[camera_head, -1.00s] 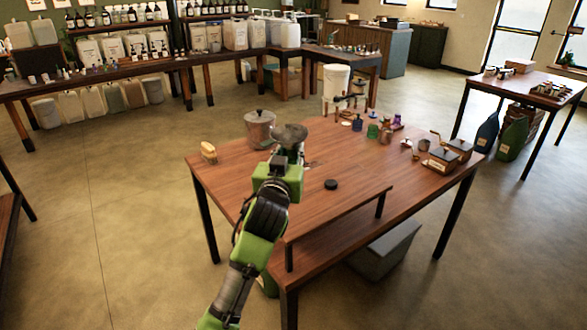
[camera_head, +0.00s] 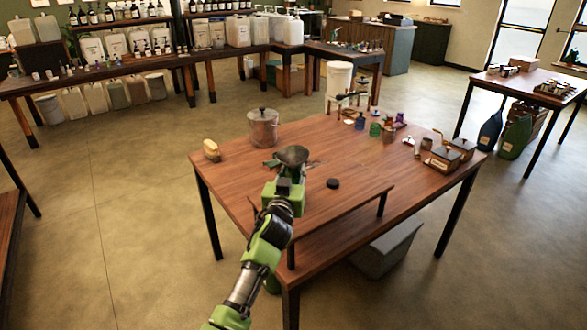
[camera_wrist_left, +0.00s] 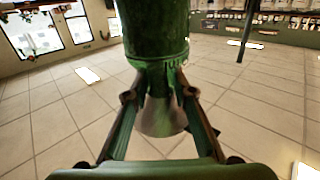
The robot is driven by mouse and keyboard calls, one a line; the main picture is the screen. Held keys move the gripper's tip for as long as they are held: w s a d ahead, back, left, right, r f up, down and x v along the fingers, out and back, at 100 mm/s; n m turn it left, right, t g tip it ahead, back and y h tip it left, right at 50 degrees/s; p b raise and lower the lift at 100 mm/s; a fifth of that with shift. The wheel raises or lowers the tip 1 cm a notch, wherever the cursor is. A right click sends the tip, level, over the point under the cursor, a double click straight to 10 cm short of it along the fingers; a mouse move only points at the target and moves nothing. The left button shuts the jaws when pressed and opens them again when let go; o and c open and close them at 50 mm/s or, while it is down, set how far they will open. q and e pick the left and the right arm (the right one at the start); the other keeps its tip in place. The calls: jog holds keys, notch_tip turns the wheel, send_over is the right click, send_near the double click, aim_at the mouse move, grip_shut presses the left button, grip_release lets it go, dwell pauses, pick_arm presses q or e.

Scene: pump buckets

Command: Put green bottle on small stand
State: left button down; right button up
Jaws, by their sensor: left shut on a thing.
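My left gripper (camera_head: 290,180) is above the near left part of the wooden table. A small green bottle (camera_head: 375,130) stands among small bottles toward the table's far right, apart from the gripper. A low raised wooden board (camera_head: 335,212) on short dark legs runs along the front; I cannot tell if it is the small stand. My right gripper is not in view.
On the wooden table (camera_head: 225,176) are a lidded metal pot (camera_head: 263,128), a yellowish brush (camera_head: 211,150), a black disc (camera_head: 333,184) and lidded boxes (camera_head: 441,159). A white bucket (camera_head: 339,78) stands behind it. The table's middle is mostly clear.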

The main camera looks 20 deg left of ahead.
pick_arm(q)
jog(key=shift+r, duration=0.2)
jog(key=c, duration=2.1)
grip_release()
jog(key=shift+f, duration=0.25)
jog(key=o, duration=0.4)
jog(key=shift+r, duration=0.1)
jog(key=s+d+b, duration=0.1)
jog(key=s, duration=1.1)
jog(key=shift+d, duration=0.25)
